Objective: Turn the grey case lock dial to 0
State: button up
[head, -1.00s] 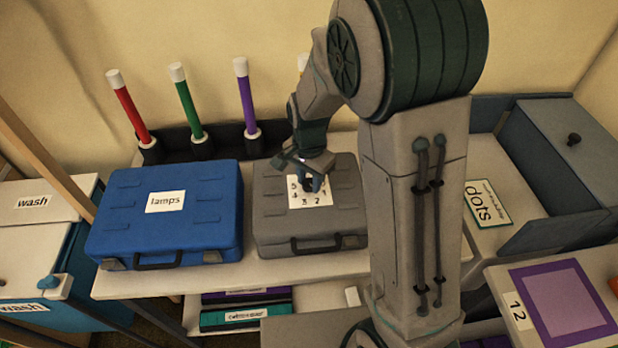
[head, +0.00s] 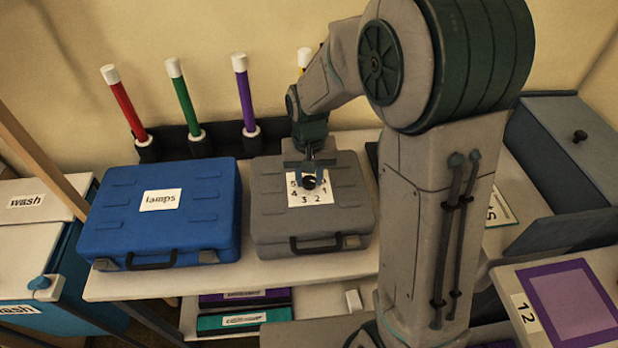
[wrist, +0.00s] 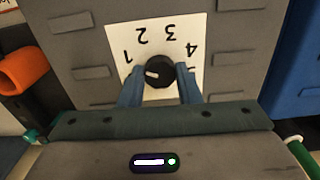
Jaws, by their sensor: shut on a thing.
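The grey case (head: 270,215) lies on the table, with a white number card (head: 322,196) on its lid. At the card's middle is a black dial (head: 309,183), which also shows in the wrist view (wrist: 161,66). My gripper (wrist: 159,76) is shut on the dial, one blue finger on each side. In the wrist view the card's numbers are upside down, with 1, 2, 3 and 4 visible. The dial's white mark points left and slightly down, just below the 1. The 0 is not visible; my fingers cover that part of the card.
A blue case (head: 110,225) labelled "lamps" stands close to the left of the grey case. Red (head: 123,107), green (head: 184,100) and purple (head: 243,97) sticks stand upright in a dark rack behind.

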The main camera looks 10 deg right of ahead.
aim_at(309, 180)
jog(key=n, duration=0.4)
jog(key=shift+n+b, duration=0.3)
jog(key=shift+b, duration=0.1)
jog(key=shift+n, duration=2.3)
jog(key=o, duration=1)
jog(key=shift+c, duration=0.2)
notch_tip(309, 180, up, 14)
jog(key=shift+f, duration=0.1)
